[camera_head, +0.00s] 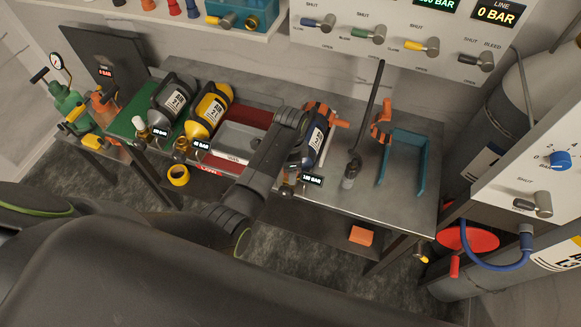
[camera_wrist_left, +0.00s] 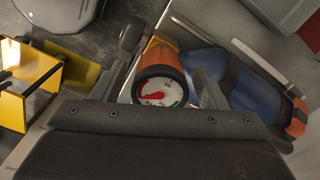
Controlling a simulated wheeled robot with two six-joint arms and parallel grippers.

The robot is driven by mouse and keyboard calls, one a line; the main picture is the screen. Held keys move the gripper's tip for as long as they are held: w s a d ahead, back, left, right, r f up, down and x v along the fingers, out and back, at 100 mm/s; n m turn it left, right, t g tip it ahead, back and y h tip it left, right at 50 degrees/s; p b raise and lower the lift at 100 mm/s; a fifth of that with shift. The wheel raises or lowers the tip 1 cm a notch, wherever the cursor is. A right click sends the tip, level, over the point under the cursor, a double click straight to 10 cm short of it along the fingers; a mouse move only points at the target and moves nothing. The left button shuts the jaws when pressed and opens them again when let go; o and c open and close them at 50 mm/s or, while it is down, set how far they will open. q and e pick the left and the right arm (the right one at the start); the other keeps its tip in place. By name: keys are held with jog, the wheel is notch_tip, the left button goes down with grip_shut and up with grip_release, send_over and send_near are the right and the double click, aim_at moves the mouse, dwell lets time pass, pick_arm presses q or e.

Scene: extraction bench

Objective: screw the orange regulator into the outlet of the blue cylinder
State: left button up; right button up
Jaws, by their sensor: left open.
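The blue cylinder (camera_head: 318,146) lies on the bench with orange bands and a 180 BAR tag at its valve end; my left arm partly covers it. In the left wrist view the blue cylinder (camera_wrist_left: 235,78) lies to the right. The orange regulator (camera_wrist_left: 168,57), with a round white gauge facing the camera, is beside the cylinder's near end. My left gripper (camera_wrist_left: 170,88) is open, its fingers on either side of the regulator. I cannot tell whether the regulator is joined to the outlet. In the head view my arm hides the left fingertips. My right gripper is not in view.
A yellow cylinder (camera_head: 209,109) and a grey cylinder (camera_head: 171,97) lie to the left. A dark upright rod (camera_head: 367,115) and a teal bracket (camera_head: 384,176) stand to the right. A valve panel (camera_head: 385,20) is behind. The bench's front right is clear.

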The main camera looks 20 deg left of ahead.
pick_arm(q)
jog(key=n, duration=0.5)
jog(key=shift+n, duration=0.3)
jog(key=n, duration=0.6)
jog(key=shift+n, duration=0.3)
jog(key=n, duration=1.2)
jog(key=shift+n, duration=0.3)
